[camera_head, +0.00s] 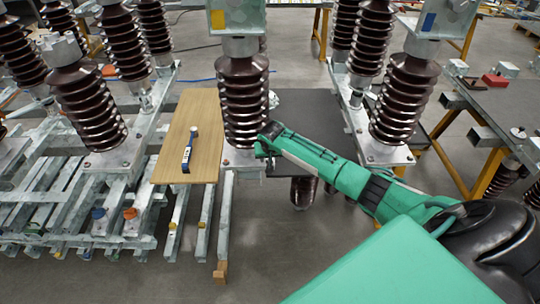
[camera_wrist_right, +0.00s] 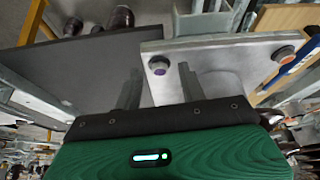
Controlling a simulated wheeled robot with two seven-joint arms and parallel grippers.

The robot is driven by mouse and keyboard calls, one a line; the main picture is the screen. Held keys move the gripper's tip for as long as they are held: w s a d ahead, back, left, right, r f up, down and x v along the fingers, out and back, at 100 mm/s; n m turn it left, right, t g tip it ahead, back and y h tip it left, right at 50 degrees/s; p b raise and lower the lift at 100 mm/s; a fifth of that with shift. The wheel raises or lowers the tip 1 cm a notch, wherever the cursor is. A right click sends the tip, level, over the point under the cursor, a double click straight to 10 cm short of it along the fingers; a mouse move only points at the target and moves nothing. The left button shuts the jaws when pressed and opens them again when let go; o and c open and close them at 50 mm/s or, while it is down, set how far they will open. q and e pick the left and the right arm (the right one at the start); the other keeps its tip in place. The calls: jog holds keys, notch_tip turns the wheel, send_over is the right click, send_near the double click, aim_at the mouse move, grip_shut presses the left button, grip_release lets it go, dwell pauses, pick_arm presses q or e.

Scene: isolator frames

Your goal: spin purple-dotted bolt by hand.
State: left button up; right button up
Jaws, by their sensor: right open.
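In the right wrist view the purple-dotted bolt (camera_wrist_right: 159,66) is a dark round head with a purple mark, near the corner of a pale metal base plate (camera_wrist_right: 218,62). My right gripper (camera_wrist_right: 159,72) is open, and its two grey fingers appear on either side of the bolt in the picture. I cannot tell whether they touch it. In the head view my right gripper (camera_head: 263,149) is at the foot of the middle brown insulator (camera_head: 243,100). The bolt is hidden there. My left gripper is not in view.
An orange-dotted bolt (camera_wrist_right: 283,53) is on the same plate. A wooden board (camera_head: 203,115) with a blue-handled tool (camera_head: 187,155) lies left of the insulator. A dark panel (camera_head: 315,110) is at its right. More insulators (camera_head: 405,100) stand on both sides.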

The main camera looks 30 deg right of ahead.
jog(key=b+v, duration=0.2)
jog(key=v, duration=1.1)
jog(key=shift+r+b, duration=0.3)
jog(key=shift+r, duration=0.1)
jog(key=shift+s, duration=0.1)
